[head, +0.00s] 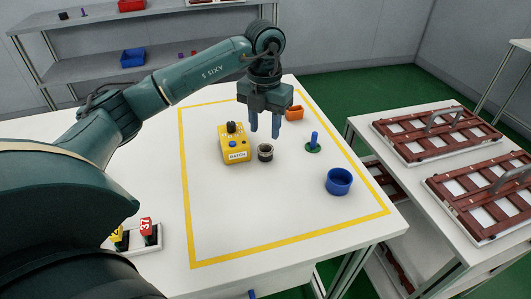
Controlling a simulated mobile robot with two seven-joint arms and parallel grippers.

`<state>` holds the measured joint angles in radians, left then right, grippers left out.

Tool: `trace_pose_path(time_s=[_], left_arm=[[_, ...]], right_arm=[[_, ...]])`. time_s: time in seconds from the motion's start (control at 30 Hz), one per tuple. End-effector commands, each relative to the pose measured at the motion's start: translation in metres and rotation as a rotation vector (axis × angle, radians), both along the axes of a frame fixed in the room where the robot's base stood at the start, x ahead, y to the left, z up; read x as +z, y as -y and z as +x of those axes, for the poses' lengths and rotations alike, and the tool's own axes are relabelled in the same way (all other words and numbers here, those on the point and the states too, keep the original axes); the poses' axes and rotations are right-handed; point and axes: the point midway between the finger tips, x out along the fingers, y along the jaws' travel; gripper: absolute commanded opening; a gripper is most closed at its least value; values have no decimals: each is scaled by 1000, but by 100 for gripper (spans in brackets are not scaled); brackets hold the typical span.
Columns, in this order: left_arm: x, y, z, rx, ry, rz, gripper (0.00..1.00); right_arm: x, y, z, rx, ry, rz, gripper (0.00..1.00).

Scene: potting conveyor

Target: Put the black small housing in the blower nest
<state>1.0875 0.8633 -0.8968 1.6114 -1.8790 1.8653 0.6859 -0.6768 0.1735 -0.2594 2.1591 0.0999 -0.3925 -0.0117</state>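A small black round housing (265,152), open at the top, stands upright on the white table, just right of a yellow box (236,143). The yellow box has a dark round piece (231,127) on top, a blue button and a white label too small to read surely. My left gripper (264,126) points down with its two blue fingers apart and nothing between them. It hangs above and behind the black housing, apart from it in the picture. I cannot tell for sure which thing is the blower nest. My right gripper is not in view.
The table's front middle is clear. Red-brown frames (440,135) lie on the right table.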

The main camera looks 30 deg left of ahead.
Motion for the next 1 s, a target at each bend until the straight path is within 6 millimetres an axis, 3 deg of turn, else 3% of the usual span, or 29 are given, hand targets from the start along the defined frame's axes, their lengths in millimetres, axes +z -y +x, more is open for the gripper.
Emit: trace_pose_path(time_s=[0.27, 0.6, 0.87, 1.0], left_arm=[[-23, 0, 1, 1, 0, -1, 40], [-67, 0, 3, -1, 0, -1, 40], [-69, 0, 4, 0, 1, -1, 40], [-69, 0, 4, 0, 1, -1, 28]], right_arm=[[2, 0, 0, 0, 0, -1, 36], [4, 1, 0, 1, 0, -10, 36], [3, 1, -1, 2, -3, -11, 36], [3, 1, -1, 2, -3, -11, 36]])
